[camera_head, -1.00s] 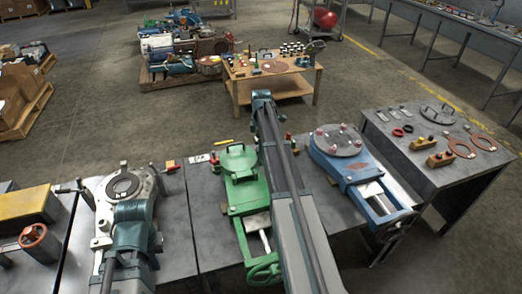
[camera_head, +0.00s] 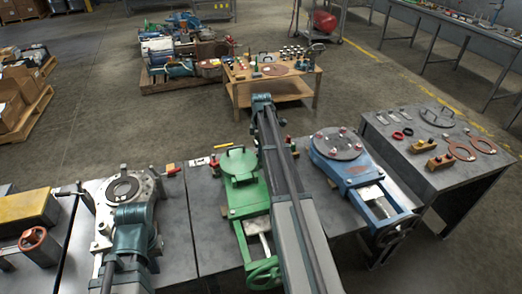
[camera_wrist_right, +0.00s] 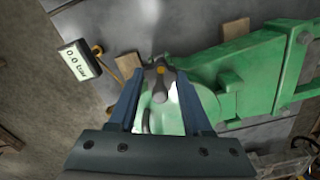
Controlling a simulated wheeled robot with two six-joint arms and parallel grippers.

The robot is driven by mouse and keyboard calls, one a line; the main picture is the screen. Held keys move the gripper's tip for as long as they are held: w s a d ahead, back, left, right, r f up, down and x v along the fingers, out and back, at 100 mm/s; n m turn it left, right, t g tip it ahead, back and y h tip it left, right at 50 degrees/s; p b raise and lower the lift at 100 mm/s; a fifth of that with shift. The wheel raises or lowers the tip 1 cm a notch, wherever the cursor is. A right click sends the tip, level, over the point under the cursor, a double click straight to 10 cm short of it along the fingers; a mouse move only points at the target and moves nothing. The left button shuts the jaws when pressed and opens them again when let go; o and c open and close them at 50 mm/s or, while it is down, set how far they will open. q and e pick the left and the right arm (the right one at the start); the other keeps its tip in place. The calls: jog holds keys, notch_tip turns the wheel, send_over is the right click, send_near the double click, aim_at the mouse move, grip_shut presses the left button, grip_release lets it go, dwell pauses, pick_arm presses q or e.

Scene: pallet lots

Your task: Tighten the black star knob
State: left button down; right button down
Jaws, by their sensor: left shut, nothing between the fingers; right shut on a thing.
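A dark star knob (camera_wrist_right: 160,76) with a yellow centre sits at the end of the green valve (camera_wrist_right: 228,66) in the right wrist view. My right gripper (camera_wrist_right: 160,92) has its two blue fingers on either side of the knob and is shut on it. In the head view the green valve (camera_head: 238,166) lies on the bench, and my right arm covers its right side; the knob is hidden there. My left gripper (camera_head: 132,212) is shut and empty over the pale grey valve (camera_head: 107,208) at the left; its fingertips are hard to make out.
A blue valve (camera_head: 352,170) with a round plate lies right of my right arm. A side table (camera_head: 450,185) holds gaskets and small blocks.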

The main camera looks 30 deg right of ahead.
jog(key=m, duration=1.3)
jog(key=shift+m, duration=0.3)
dwell(0.3)
jog(key=shift+c, duration=1.6)
grip_release()
notch_tip(320, 180, up, 14)
jog(key=p, duration=1.3)
jog(key=shift+p, duration=0.4)
